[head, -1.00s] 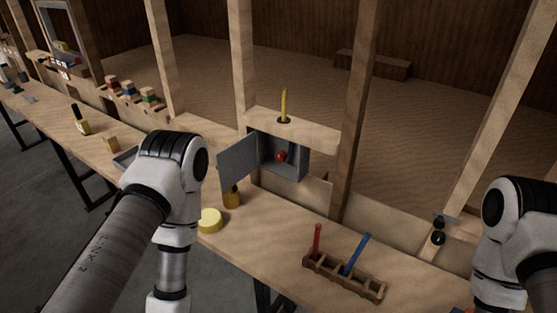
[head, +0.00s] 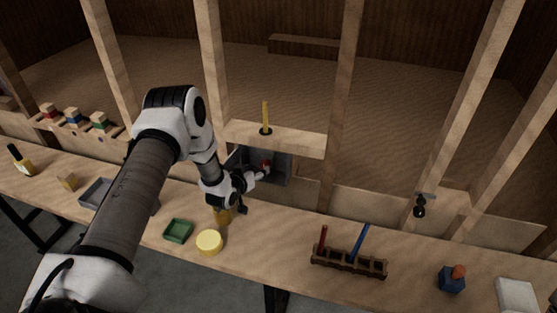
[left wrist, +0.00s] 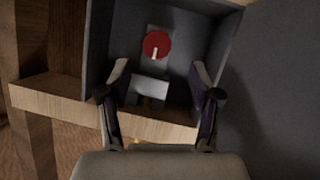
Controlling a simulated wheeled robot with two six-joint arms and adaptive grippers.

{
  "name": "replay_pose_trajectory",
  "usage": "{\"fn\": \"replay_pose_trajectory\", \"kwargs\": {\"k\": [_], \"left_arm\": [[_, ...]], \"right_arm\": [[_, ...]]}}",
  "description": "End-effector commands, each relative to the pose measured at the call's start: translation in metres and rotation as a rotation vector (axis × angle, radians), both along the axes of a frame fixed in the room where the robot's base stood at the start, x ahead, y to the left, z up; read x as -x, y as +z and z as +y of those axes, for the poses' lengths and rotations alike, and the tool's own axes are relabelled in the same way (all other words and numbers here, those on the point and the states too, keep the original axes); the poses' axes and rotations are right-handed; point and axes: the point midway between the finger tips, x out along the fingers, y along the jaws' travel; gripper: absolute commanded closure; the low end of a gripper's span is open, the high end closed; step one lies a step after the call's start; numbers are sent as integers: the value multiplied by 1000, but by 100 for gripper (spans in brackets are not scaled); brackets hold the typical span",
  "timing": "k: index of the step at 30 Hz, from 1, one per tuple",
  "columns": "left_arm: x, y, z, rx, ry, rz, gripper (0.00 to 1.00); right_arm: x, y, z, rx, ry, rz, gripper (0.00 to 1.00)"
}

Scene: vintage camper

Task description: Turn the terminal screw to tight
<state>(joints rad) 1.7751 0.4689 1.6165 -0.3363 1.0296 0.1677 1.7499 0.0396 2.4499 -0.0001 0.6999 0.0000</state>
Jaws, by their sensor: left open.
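An open grey box (head: 280,172) is fixed under a wooden shelf between the studs. Inside it, a round red knob (left wrist: 157,44) with a pale mark sits on a grey plate. It also shows in the head view (head: 266,163). A pale grey block (left wrist: 149,88) is below the knob; I cannot tell which part is the terminal screw. My left gripper (head: 262,174) is open and empty at the box mouth. In the left wrist view its fingers (left wrist: 158,72) stand apart, below the knob. A yellow-handled tool (head: 266,117) stands upright in the shelf. My right gripper is out of view.
On the bench are a yellow round tin (head: 209,242), a green tray (head: 178,231) and a grey tray (head: 97,193). A wooden rack (head: 349,263) holds a red and a blue tool. A blue block (head: 451,280) is at the right.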

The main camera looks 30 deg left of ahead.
Motion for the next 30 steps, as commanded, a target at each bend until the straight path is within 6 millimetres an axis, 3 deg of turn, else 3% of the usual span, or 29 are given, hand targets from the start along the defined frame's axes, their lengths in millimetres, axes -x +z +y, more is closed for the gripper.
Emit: {"fn": "replay_pose_trajectory", "kwargs": {"k": [10,20,21,26,30], "left_arm": [[-54,-22,4,-2,-2,1,36],[-63,-27,5,1,-2,4,36],[-63,-27,5,1,-2,4,40],[-63,-27,5,1,-2,4,96],[-63,-27,5,0,-2,3,97]], "right_arm": [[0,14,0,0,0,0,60],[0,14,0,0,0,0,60],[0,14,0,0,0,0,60],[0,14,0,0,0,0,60],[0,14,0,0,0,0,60]]}}
